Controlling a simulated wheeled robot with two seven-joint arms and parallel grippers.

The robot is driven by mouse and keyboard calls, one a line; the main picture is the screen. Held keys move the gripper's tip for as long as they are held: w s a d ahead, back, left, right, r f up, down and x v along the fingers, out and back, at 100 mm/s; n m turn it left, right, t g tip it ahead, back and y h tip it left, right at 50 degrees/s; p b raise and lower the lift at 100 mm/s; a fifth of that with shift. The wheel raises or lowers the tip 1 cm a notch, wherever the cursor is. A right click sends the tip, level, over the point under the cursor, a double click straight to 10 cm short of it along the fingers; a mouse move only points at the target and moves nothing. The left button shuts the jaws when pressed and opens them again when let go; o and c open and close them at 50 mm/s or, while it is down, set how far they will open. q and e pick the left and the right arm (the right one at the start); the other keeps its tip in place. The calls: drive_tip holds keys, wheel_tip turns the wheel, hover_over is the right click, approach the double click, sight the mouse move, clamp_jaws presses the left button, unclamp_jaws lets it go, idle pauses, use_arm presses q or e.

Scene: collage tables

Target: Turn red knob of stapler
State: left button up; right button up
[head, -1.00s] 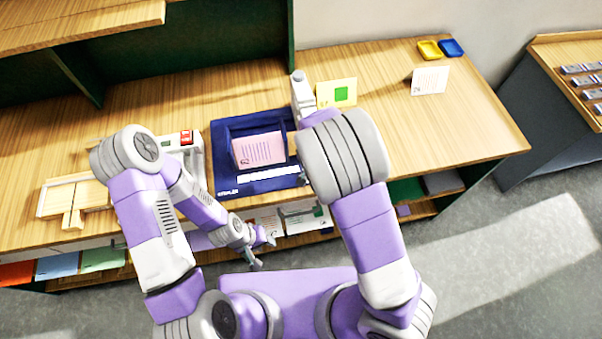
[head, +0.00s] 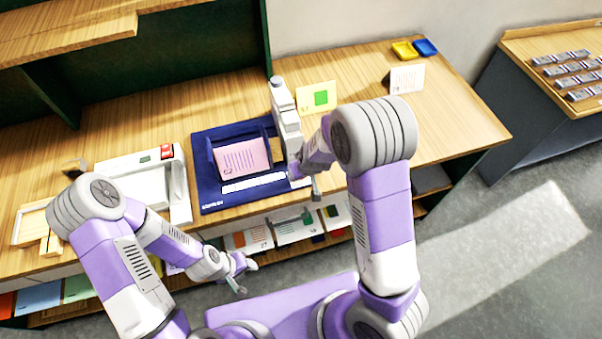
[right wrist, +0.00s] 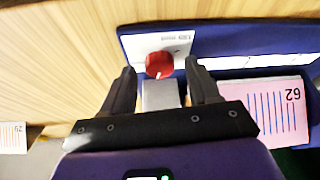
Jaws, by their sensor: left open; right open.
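The stapler has a dark blue base (head: 212,196) with a pink card marked 62 (head: 240,157) on it, and a light grey arm (head: 286,120) along its right side. In the right wrist view the red knob (right wrist: 159,65) sits on a white plate at the corner of the blue base (right wrist: 215,40). My right gripper (right wrist: 162,67) is open, with one finger on each side of the knob in that view; contact cannot be told. In the head view the knob is not visible. My left gripper (head: 241,275) is open and empty, below the table's front edge.
A white device with a red switch (head: 167,152) stands left of the stapler, near a wooden tray (head: 33,222). Cards (head: 316,97) stand behind right, with yellow (head: 404,50) and blue (head: 426,47) dishes farther back.

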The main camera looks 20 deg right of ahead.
drive_tip(key=shift+w+f, duration=0.15)
drive_tip(key=shift+f, duration=0.2)
drive_tip(key=c, duration=1)
drive_tip(key=shift+a+r+m+h+p, duration=0.15)
drive_tip(key=shift+m+h+p, duration=0.15)
drive_tip(key=shift+m+p, duration=0.5)
drive_tip(key=shift+m+h+p, duration=0.3)
drive_tip(key=shift+m+p, duration=0.2)
drive_tip(key=shift+p, duration=0.35)
drive_tip(key=shift+m, duration=0.3)
drive_tip(key=shift+f, duration=0.2)
